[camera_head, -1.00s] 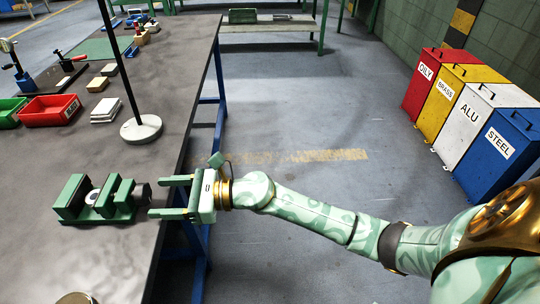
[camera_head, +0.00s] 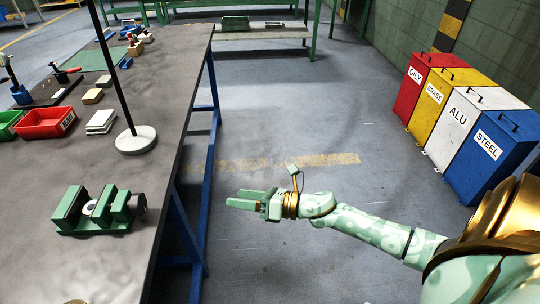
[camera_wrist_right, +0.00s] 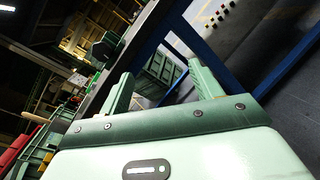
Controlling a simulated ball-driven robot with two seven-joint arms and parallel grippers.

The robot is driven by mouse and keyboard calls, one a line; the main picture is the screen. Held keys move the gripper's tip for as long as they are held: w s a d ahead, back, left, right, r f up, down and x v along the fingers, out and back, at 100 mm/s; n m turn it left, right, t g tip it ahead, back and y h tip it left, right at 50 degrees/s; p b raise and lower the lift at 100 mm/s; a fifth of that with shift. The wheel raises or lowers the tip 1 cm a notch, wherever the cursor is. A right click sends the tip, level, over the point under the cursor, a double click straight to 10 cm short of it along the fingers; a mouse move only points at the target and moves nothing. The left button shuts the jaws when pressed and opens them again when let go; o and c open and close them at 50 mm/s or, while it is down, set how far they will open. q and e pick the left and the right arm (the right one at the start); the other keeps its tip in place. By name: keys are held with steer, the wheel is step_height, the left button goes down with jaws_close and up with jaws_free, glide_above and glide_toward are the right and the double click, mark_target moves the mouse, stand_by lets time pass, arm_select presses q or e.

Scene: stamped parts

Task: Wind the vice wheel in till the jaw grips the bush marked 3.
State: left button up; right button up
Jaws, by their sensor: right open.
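The green vice (camera_head: 92,225) stands on the grey bench near its right edge in the head view. Its dark wheel (camera_head: 138,203) is at the right end. A pale round bush (camera_head: 89,208) sits between the fixed block and the sliding jaw; its mark is too small to read, and I cannot tell whether the jaw touches it. My right gripper (camera_head: 240,199) is open and empty, off the bench edge to the right of the wheel and clear of it. Its two fingers stand apart in the wrist view (camera_wrist_right: 160,75). My left gripper is out of view.
A lamp base (camera_head: 136,140) with a tall pole stands behind the vice. A red bin (camera_head: 45,122) and white plates (camera_head: 101,121) lie further back left. The floor right of the bench is open, up to several labelled waste bins (camera_head: 475,120).

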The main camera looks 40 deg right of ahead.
mark_target(143, 205)
arm_select(q)
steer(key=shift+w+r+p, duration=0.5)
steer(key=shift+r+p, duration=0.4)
steer(key=shift+p, duration=0.05)
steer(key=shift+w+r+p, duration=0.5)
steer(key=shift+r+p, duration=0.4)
arm_select(e)
steer(key=s+d+f+m+h, duration=0.2)
steer(key=f+m, duration=0.2)
steer(key=f, duration=0.1)
steer(key=s+d+f+m+h, duration=0.2)
steer(key=f+m+h, duration=0.1)
steer(key=f+m, duration=0.2)
steer(key=shift+s+d+f+g, duration=0.2)
steer(key=shift+f+g, duration=0.1)
steer(key=shift+f, duration=0.2)
steer(key=shift+o, duration=0.2)
